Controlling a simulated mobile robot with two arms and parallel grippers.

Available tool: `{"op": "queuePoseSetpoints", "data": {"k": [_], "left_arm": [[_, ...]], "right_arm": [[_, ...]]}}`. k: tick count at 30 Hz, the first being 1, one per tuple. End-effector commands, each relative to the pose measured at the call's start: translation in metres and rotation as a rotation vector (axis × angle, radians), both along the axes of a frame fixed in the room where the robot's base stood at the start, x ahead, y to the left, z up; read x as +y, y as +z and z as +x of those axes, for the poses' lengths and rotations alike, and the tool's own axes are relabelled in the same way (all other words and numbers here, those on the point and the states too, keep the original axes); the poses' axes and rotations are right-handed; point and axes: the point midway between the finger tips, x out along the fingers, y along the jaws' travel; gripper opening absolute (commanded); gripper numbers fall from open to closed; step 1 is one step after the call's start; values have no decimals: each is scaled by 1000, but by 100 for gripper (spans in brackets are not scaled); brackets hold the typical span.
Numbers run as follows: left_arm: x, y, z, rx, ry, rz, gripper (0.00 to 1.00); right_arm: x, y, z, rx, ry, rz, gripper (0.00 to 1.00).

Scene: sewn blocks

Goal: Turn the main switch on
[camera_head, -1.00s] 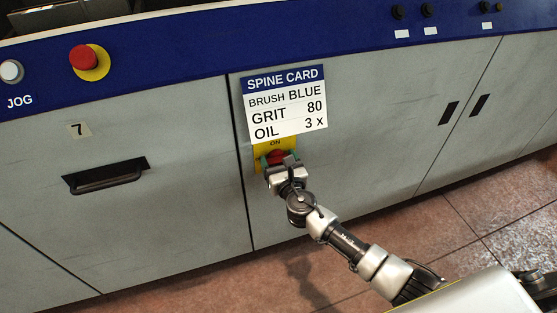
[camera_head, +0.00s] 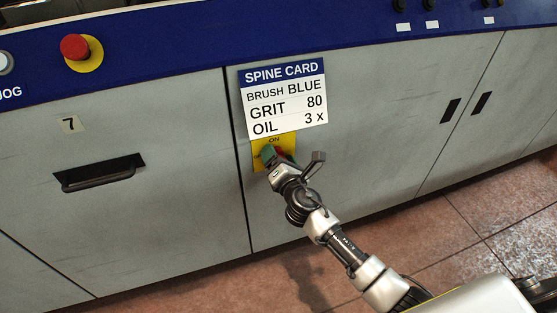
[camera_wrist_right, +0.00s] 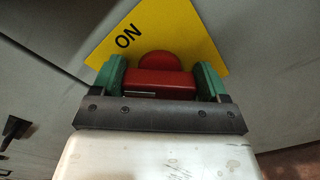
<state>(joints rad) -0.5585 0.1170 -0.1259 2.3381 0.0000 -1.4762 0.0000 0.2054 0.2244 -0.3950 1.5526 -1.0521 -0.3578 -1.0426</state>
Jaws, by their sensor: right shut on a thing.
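The main switch is a red handle (camera_head: 281,153) on a yellow plate (camera_head: 260,161) marked ON, low on the grey cabinet front. In the right wrist view the red handle (camera_wrist_right: 160,83) lies across the picture with a round red hub behind it, and the yellow plate (camera_wrist_right: 180,30) sits tilted against it. My right gripper (camera_wrist_right: 160,88) has its green fingertips on both ends of the handle and is shut on it. In the head view this gripper (camera_head: 277,157) is tilted and partly hides the switch. My left gripper is not in view.
A spine card (camera_head: 284,97) hangs just above the switch. A red button (camera_head: 75,46) on a yellow disc sits on the blue panel at upper left. A drawer handle (camera_head: 100,173) juts out at left. Tiled floor (camera_head: 450,245) lies at lower right.

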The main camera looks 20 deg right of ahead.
Motion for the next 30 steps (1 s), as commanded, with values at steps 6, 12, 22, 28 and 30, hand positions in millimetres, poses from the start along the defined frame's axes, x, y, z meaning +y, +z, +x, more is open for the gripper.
{"op": "queuePoseSetpoints", "data": {"k": [6, 12, 22, 28, 30], "left_arm": [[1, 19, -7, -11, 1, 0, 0], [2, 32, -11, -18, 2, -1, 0], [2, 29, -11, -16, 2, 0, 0], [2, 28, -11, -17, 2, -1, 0], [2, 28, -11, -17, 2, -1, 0]], "right_arm": [[-1, -3, 0, 9, 0, 210, 51], [-1, -4, -1, 16, -1, 396, 51], [-1, -5, -1, 25, -1, 651, 51], [-2, -5, 0, 27, 0, 744, 51], [-2, -5, 0, 28, 0, 768, 51]]}}
